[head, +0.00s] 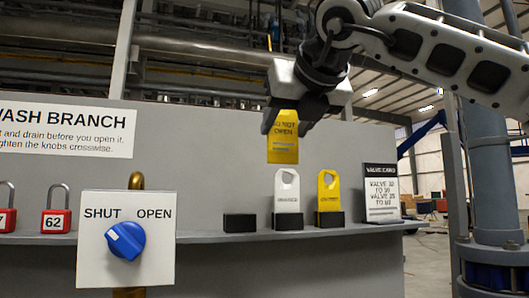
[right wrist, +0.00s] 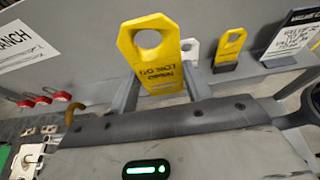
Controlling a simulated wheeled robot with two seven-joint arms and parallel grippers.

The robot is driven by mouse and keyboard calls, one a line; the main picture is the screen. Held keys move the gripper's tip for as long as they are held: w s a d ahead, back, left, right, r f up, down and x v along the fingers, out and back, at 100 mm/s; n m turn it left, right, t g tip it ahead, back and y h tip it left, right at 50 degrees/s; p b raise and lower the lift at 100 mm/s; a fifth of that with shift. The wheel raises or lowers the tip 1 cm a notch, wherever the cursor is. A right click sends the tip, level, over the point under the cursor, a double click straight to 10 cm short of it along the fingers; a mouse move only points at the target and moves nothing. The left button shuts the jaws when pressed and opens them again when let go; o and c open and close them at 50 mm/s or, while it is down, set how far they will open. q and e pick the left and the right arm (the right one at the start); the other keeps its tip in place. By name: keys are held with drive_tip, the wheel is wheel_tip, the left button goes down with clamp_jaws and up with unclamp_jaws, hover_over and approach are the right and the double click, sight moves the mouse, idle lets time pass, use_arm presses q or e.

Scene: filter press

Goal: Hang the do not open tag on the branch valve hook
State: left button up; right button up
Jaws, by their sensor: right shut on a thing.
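My right gripper (head: 287,118) is shut on the yellow do not open tag (head: 283,150) and holds it upright, above the ledge and in front of the grey panel. In the right wrist view the tag (right wrist: 152,50) rises from between the fingers, with its large hole at the top. The branch valve has a white SHUT/OPEN plate (head: 112,225) with a blue knob (head: 126,241). A brass curved piece (head: 136,181), probably the hook, shows above the plate, left of the tag and apart from it. It also shows in the right wrist view (right wrist: 73,111). My left gripper is not in view.
On the ledge (head: 250,238) stand an empty black holder (head: 240,223), a white tag (head: 287,190), another yellow tag (head: 328,190) and a valve card (head: 381,190). Red padlocks (head: 56,220) stand at left. The space between held tag and brass piece looks clear.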

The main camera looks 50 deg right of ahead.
sight(287, 113)
drive_tip(key=shift+s+a+r, duration=0.15)
drive_tip(key=shift+s+r, duration=0.3)
drive_tip(key=shift+s, duration=0.4)
drive_tip(key=shift+s+r, duration=0.2)
drive_tip(key=shift+r, duration=0.1)
wheel_tip(287, 113, up, 2)
drive_tip(key=p, duration=0.2)
drive_tip(key=shift+r+p, duration=0.25)
drive_tip(key=shift+p, duration=0.05)
